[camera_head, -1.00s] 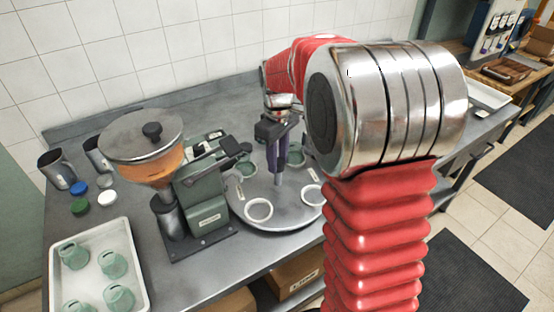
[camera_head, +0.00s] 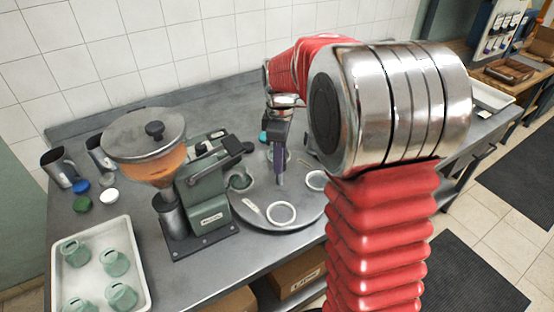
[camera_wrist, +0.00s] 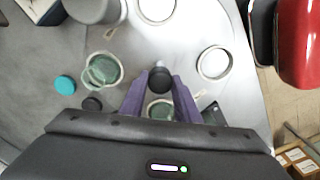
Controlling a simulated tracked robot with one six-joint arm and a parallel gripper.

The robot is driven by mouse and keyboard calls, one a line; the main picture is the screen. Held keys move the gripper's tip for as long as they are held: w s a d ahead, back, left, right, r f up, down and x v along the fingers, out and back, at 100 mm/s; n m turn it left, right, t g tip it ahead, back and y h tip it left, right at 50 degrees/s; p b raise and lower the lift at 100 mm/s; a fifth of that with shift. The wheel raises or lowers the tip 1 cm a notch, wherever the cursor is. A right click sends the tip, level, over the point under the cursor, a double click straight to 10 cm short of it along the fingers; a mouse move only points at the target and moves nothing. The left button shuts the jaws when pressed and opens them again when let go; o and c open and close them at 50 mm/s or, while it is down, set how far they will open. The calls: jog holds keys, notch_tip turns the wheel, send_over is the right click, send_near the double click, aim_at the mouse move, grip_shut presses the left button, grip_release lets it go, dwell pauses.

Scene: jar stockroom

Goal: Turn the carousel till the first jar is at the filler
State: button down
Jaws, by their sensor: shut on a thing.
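The carousel (camera_head: 240,208) is a round grey disc with white ring seats. Two empty rings, a front one (camera_head: 281,214) and a right one (camera_head: 317,180), show. Another green jar (camera_wrist: 160,110) sits between and behind my fingers, partly hidden. My gripper (camera_head: 280,172) has purple fingers shut on a dark-topped peg (camera_wrist: 160,77) standing on the disc. Whether the left jar is exactly under the spout, I cannot tell.
A white tray (camera_head: 142,262) with several green jars stands front left. Blue, green and white lids (camera_head: 108,196) and metal cups (camera_head: 60,168) lie near the filler. A teal lid (camera_wrist: 65,85) lies beside the disc.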

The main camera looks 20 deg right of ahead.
jog(key=shift+s+d+f+n, duration=0.1)
jog(key=shift+n, duration=1.15)
jog(key=shift+s+f+n, duration=0.1)
jog(key=shift+n, duration=1.65)
jog(key=c, duration=1.3)
grip_release()
jog(key=shift+r, duration=0.1)
jog(key=shift+c, duration=0.2)
jog(key=shift+w, duration=0.1)
jog(key=shift+r, duration=0.1)
